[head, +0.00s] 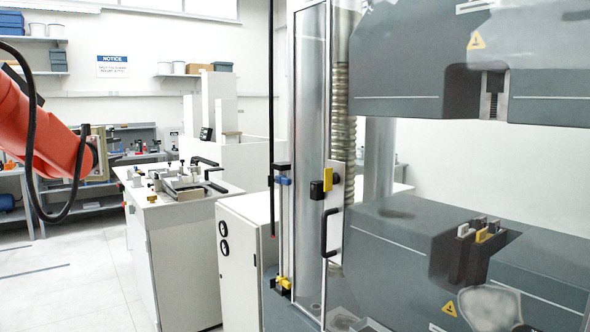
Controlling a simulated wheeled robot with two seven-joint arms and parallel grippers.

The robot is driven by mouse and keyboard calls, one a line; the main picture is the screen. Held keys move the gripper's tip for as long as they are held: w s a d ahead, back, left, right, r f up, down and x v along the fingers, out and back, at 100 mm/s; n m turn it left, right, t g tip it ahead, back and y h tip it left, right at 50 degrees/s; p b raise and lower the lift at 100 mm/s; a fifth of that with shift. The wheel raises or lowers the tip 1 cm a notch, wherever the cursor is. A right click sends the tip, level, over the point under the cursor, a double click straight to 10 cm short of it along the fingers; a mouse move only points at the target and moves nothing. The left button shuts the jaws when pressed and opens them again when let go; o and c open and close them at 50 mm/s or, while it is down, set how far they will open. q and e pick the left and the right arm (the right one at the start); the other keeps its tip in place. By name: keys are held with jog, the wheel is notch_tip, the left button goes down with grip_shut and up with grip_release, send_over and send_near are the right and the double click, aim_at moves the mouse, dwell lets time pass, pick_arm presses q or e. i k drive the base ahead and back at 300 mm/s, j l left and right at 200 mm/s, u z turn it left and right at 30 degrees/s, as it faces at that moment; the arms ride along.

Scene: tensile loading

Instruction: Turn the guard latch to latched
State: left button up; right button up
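The guard latch (328,179) is a yellow upright lever beside a black block. It sits on the metal frame of the clear guard door (309,130), above the door's black handle (329,232). The yellow lever appears vertical; whether it is engaged cannot be told. My orange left arm comes in from the left edge. Its end, with a beige-grey block-like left gripper (98,153), is far left of the latch and apart from it. Its fingers cannot be made out. My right gripper is not in view.
The grey testing machine (400,250) fills the right side, with upper and lower jaws. A white cabinet (240,262) stands left of the guard. A workbench (178,220) carries small parts and black handles. A blue fitting (283,180) is on the guard's left post.

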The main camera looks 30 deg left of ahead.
aim_at(331, 178)
jog(key=j, duration=0.4)
jog(key=i+j, duration=0.15)
jog(key=j, duration=0.7)
jog(key=i, duration=0.05)
